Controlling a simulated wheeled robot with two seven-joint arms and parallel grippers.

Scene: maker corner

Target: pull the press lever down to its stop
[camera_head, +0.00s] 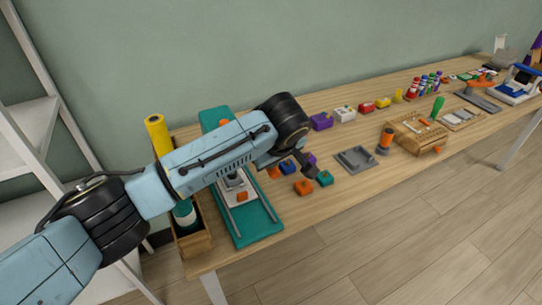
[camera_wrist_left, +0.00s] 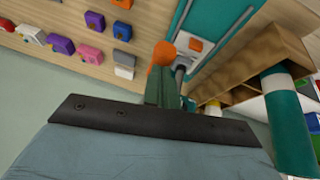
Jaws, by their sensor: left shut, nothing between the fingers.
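The press has a teal base (camera_head: 258,226) at the left end of the table, and my left arm covers much of its middle. An orange knob (camera_head: 224,122) shows just beyond my arm; how it joins the lever is hidden. In the left wrist view an orange knob (camera_wrist_left: 163,53) stands by a teal upright (camera_wrist_left: 164,88), near a white plate with an orange block (camera_wrist_left: 195,43). My left gripper (camera_head: 311,172) is shut and empty, right of the press and above small blocks, apart from the knob. My right gripper is not in view.
Small orange (camera_head: 303,188) and teal (camera_head: 324,178) blocks lie below my gripper. A grey tray (camera_head: 356,160) is to the right. A wooden box (camera_head: 193,243) with a yellow roll (camera_head: 158,134) stands left of the press. The table's front edge is near.

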